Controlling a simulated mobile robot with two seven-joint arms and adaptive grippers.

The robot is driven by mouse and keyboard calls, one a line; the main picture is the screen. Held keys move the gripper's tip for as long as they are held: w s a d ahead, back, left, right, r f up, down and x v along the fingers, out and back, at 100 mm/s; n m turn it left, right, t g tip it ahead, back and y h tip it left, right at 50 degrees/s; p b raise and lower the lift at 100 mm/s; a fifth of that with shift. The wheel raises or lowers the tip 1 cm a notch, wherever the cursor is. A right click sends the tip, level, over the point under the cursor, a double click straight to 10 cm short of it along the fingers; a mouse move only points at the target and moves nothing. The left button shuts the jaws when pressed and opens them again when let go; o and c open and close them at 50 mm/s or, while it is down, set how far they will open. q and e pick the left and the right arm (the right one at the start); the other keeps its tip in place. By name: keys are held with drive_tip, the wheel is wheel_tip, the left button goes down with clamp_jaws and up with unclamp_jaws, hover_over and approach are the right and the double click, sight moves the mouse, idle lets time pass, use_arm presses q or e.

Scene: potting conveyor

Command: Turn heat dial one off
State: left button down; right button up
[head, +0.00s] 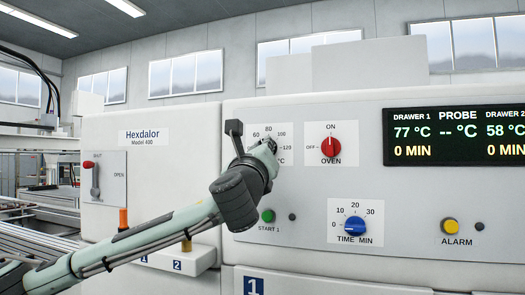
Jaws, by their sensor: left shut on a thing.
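The heat dial's white scale plate (285,128) is on the front panel, left of the oven switch, with 60, 80, 100, 120 and °C showing. My left gripper (265,149) reaches up from the lower left and covers the knob. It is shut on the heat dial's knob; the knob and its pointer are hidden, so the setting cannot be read. My right gripper is out of view.
Close by are the red oven knob (331,147), pointing to ON, the blue time knob (355,226), the green start button (267,216) and the yellow alarm button (450,226). The display (455,137) reads 77 °C for drawer 1. A red-handled lever (92,175) is at left.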

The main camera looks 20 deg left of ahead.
use_arm(q)
drive_tip(key=shift+f+n+g+y+p, duration=0.2)
drive_tip(key=shift+n+g+y, duration=0.5)
drive_tip(key=shift+n, duration=1.75)
drive_tip(key=shift+r+n+g+y+p, duration=0.15)
drive_tip(key=shift+n+g+y+p, duration=0.55)
drive_tip(key=shift+n, duration=1.8)
drive_tip(key=shift+f+n+g+y+b, duration=0.1)
drive_tip(key=shift+n+g+y, duration=0.2)
drive_tip(key=shift+n+g, duration=1.5)
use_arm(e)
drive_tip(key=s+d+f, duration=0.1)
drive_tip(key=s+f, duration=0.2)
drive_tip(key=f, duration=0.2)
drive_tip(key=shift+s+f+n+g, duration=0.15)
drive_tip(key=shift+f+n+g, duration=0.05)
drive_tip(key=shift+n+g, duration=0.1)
use_arm(q)
drive_tip(key=shift+n+t, duration=0.7)
drive_tip(key=shift+n, duration=0.15)
drive_tip(key=c, duration=1.6)
unclamp_jaws()
drive_tip(key=shift+o, duration=0.2)
drive_tip(key=v, duration=1.2)
